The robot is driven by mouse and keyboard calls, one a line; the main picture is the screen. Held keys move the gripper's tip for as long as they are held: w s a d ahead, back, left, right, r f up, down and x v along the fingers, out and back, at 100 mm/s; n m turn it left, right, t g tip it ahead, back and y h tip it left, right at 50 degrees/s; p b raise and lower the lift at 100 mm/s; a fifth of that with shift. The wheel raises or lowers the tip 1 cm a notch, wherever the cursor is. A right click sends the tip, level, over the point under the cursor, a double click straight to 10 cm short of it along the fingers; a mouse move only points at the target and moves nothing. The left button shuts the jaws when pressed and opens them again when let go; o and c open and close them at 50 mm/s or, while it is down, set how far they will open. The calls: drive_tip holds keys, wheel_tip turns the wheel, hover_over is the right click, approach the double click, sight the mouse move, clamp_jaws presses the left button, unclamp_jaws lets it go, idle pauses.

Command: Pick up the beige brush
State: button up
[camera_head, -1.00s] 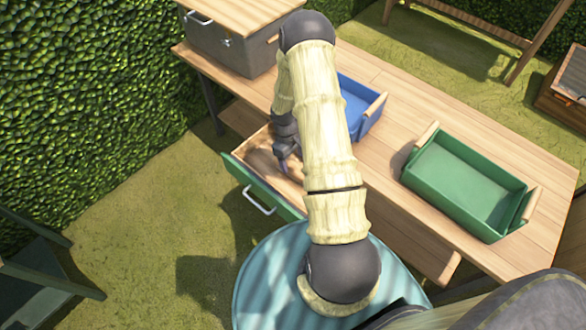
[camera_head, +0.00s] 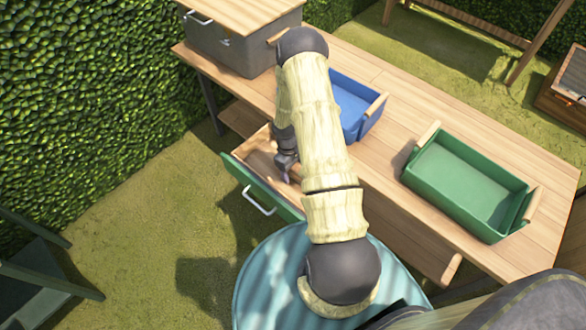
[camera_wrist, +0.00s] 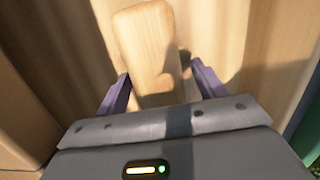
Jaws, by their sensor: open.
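My gripper (camera_head: 286,176) reaches down into the open drawer (camera_head: 243,177) of the wooden table. In the wrist view, the beige brush (camera_wrist: 148,45) lies in the drawer, with a pale wooden block-like part pointing toward me. My gripper (camera_wrist: 160,92) is open there, with its two purple fingers on either side of the near end of the brush. I cannot tell whether the fingers touch it. In the head view the brush is hidden behind my arm and gripper.
A blue tray (camera_head: 340,92) and a green tray (camera_head: 422,179) stand on the wooden tabletop (camera_head: 385,150). A grey box (camera_head: 222,42) with a wooden lid stands at the back left. The drawer's green front has a white handle (camera_head: 258,200). Drawer walls surround my gripper closely.

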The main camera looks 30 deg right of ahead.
drive_tip(key=shift+c, duration=0.4)
drive_tip(key=c, duration=1)
drive_tip(key=shift+c, duration=0.2)
drive_tip(key=shift+r, duration=0.1)
wheel_tip(320, 180, up, 10)
drive_tip(key=shift+f+p, duration=0.1)
drive_tip(key=shift+p, duration=0.55)
